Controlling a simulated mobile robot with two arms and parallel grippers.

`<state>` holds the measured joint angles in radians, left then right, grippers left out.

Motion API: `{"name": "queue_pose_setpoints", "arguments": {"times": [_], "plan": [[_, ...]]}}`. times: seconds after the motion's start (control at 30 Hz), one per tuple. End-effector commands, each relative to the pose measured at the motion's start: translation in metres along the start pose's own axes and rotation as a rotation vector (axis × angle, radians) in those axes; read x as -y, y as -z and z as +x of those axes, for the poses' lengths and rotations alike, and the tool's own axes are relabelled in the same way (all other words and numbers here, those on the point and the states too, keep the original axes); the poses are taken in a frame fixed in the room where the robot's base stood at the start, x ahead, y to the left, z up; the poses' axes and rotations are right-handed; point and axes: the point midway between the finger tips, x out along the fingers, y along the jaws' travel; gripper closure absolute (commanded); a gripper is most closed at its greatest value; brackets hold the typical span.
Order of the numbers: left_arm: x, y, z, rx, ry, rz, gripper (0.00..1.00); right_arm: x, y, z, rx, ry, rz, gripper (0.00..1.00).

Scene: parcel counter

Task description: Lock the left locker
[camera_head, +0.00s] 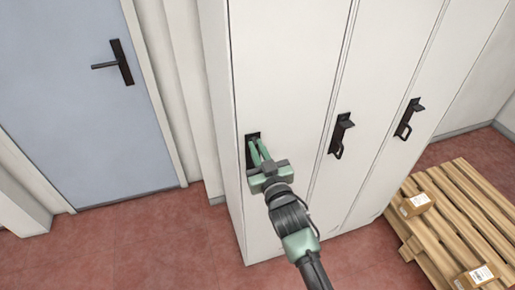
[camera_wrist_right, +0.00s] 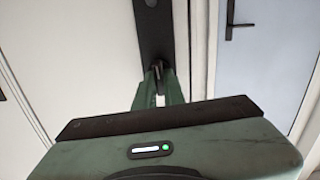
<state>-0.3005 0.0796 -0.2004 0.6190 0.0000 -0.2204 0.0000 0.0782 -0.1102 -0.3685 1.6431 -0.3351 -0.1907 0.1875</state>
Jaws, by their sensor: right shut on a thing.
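The left locker (camera_head: 284,60) is the leftmost of three tall white locker doors, and its door looks closed. Its black latch (camera_head: 252,137) is mostly hidden behind my right gripper (camera_head: 258,151) in the head view. The latch plate also shows in the right wrist view (camera_wrist_right: 153,30), running down to the fingertips. My right gripper (camera_wrist_right: 160,75) has its green fingers close together on the dark lower part of the latch. The exact position of the latch is hard to see. My left gripper is in neither view.
Two more lockers to the right have black latches, the middle one (camera_head: 341,135) and the right one (camera_head: 408,118). A wooden pallet (camera_head: 455,205) with cardboard boxes (camera_head: 416,204) stands on the floor at the right. A blue door (camera_head: 75,110) is at the left. Red floor (camera_head: 165,250) in front is clear.

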Motion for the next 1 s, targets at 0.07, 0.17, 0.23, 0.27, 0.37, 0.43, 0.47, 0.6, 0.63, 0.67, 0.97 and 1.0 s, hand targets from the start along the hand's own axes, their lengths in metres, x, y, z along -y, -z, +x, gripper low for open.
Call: {"name": "queue_pose_setpoints", "arguments": {"times": [0.07,0.17,0.23,0.27,0.37,0.43,0.47,0.6,0.63,0.67,0.97,1.0], "plan": [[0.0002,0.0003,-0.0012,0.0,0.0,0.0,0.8,0.0003,0.0,0.0,0.001,0.001,-0.046,1.0],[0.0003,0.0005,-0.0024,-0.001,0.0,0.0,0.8,0.0005,-0.0001,0.0,0.001,0.001,-0.118,1.0],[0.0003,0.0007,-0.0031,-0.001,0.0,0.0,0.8,0.0006,-0.0001,0.0,0.001,0.001,-0.178,1.0],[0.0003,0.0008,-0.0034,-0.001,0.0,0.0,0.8,0.0007,-0.0002,0.0,0.001,0.001,-0.204,1.0],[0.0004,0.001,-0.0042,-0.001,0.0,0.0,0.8,0.001,-0.0004,-0.0001,0.001,0.0,-0.3,1.0],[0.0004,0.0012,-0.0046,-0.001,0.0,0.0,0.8,0.0014,-0.0005,-0.0001,0.001,0.001,-0.366,1.0],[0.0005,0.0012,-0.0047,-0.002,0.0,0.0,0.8,0.0016,-0.0005,0.0,0.001,0.001,-0.395,1.0],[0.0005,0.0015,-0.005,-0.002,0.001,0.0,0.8,0.0023,-0.0008,0.0,0.0,0.001,-0.528,1.0],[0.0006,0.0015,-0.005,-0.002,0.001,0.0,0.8,0.0024,-0.0009,0.0001,0.0,0.001,-0.557,1.0],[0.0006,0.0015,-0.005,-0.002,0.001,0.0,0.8,0.0024,-0.0009,0.0001,0.0,0.001,-0.585,1.0],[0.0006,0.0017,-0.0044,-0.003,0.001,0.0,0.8,0.0033,-0.0017,0.0001,-0.001,0.001,-0.871,1.0],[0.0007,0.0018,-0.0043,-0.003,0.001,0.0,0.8,0.0034,-0.0018,0.0001,-0.001,0.001,-0.91,1.0]]}}
